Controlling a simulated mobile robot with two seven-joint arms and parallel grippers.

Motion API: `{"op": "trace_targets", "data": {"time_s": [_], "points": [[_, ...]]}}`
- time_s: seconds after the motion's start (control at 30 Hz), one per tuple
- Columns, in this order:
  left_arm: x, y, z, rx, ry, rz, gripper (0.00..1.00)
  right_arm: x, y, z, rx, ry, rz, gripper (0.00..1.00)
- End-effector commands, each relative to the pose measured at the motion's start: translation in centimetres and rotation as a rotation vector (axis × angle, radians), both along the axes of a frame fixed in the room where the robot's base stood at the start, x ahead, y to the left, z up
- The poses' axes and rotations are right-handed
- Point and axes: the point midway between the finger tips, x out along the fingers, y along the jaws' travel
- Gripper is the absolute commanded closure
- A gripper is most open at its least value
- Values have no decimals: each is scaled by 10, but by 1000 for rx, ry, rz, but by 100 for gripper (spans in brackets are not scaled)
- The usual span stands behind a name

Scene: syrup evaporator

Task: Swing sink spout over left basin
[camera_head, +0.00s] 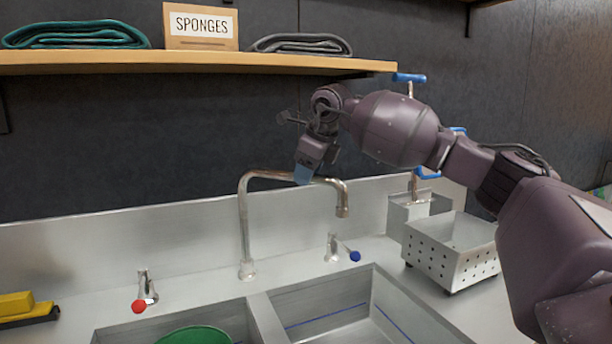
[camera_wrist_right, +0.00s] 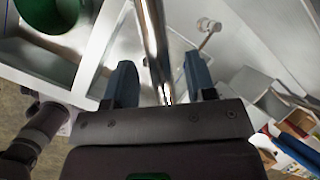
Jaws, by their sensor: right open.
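The sink spout (camera_head: 247,215) is a bent metal pipe that rises from the back ledge, runs right and turns down at its outlet (camera_head: 342,205). The outlet hangs toward the right basin (camera_head: 325,299). The left basin (camera_head: 222,315) lies left of the divider and holds a green container (camera_head: 195,336). My right gripper (camera_head: 304,176) is at the spout's horizontal stretch, coming from above. In the right wrist view the pipe (camera_wrist_right: 152,35) runs between the two blue fingers of this gripper (camera_wrist_right: 159,62), with gaps showing beside it. My left gripper is not in view.
A red-knobbed tap (camera_head: 145,296) and a blue-knobbed tap (camera_head: 340,250) flank the spout base. A perforated metal box (camera_head: 455,255) stands at right under my arm. A wooden shelf (camera_head: 200,62) with folded cloths and a SPONGES sign hangs above. Yellow sponges (camera_head: 20,304) lie at left.

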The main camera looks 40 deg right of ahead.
Motion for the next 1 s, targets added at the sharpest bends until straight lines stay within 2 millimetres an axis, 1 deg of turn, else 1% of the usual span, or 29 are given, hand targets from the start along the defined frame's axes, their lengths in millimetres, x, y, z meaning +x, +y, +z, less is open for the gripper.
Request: {"op": "trace_targets", "data": {"time_s": [0.1, 0.4, 0.73, 1.0], "points": [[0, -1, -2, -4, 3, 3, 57, 2, 0, -6, 0, 1, 0, 49], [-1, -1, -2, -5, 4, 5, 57, 3, 0, -6, 0, 0, 0, 49], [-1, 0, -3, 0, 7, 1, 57, 3, 0, -6, 0, 0, 0, 100], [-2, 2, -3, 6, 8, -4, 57, 3, 2, -6, 0, 0, -1, 100]]}}
